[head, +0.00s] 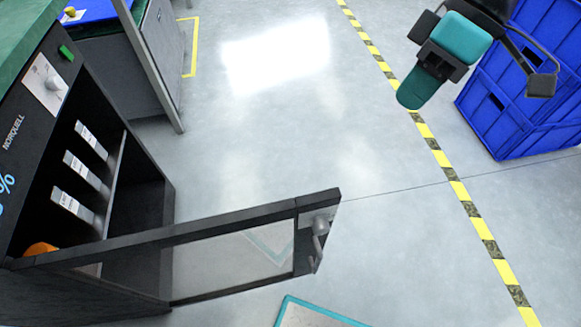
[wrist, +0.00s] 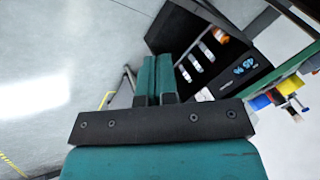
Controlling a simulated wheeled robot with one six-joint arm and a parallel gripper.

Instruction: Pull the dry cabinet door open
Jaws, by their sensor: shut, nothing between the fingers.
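The dry cabinet (head: 38,120) is a dark box with a knob and a percent readout, at the left of the head view. Its door (head: 230,218) has a dark frame and a clear pane and stands wide open, swung out to the right. The door handle (head: 317,242) is at its free end. My gripper (head: 410,101), teal and black, is at the upper right, well apart from the handle. Its fingers are together and empty in the wrist view (wrist: 154,60). The cabinet (wrist: 238,50) also shows there, beyond the fingers; I cannot make out the door there.
White-labelled items (head: 85,165) and an orange thing (head: 40,249) are inside the cabinet. Blue crates (head: 530,110) stand at the right. Yellow-black tape (head: 440,158) crosses the floor. A teal-edged mat (head: 300,316) lies near the door.

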